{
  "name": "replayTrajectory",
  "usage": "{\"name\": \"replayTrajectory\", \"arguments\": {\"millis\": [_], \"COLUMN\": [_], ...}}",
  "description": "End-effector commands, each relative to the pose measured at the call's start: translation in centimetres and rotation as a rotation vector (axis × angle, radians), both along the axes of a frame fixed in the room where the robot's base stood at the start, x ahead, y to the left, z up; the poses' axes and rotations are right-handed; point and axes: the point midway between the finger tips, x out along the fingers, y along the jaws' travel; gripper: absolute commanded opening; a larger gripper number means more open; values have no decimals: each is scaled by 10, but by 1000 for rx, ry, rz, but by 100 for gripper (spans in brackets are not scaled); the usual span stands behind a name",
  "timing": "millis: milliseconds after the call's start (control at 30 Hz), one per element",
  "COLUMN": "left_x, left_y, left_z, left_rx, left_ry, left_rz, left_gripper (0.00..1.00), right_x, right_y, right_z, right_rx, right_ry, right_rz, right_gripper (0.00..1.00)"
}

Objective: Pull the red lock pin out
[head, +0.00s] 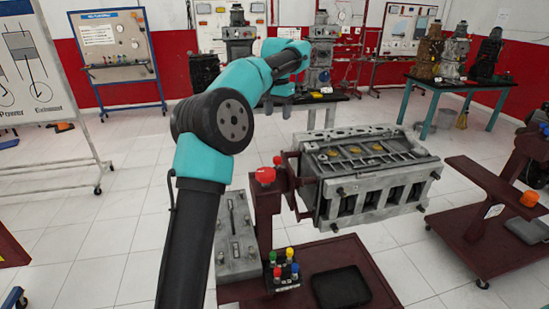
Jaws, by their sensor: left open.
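The red lock pin (265,176) shows as a bright red knob on top of the dark red post of the engine stand (266,208). It sits at the left end of the grey engine block (370,172). The pin's shaft is hidden in the stand. My left gripper (278,108) hangs above the pin, clearly apart from it in the picture, with its fingers pointing down. It is open, with nothing seen between the fingers. My right gripper is not in view.
The stand's base holds a grey metal part (236,240), coloured pegs (284,268) and a black tray (341,287). Another dark red stand with an orange knob (529,199) is at the right. A teal-legged table (465,84) stands behind.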

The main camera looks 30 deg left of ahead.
Motion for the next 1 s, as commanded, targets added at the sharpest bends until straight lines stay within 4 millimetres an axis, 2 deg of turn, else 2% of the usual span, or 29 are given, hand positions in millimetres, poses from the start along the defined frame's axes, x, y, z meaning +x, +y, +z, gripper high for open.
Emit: {"name": "replayTrajectory", "arguments": {"millis": [333,533,667,1000], "left_x": [-1,-1,-1,-1], "left_y": [0,0,1,0], "left_z": [0,-11,-26,-83], "left_rx": [-1,0,0,0], "left_ry": [3,3,5,5], "left_rz": [-1,-1,-2,-1], "left_gripper": [58,58,58,58], "right_x": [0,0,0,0], "right_y": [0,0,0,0], "right_z": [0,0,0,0], "right_rx": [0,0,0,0], "right_ry": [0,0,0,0], "right_rz": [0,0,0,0], "right_gripper": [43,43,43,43]}}
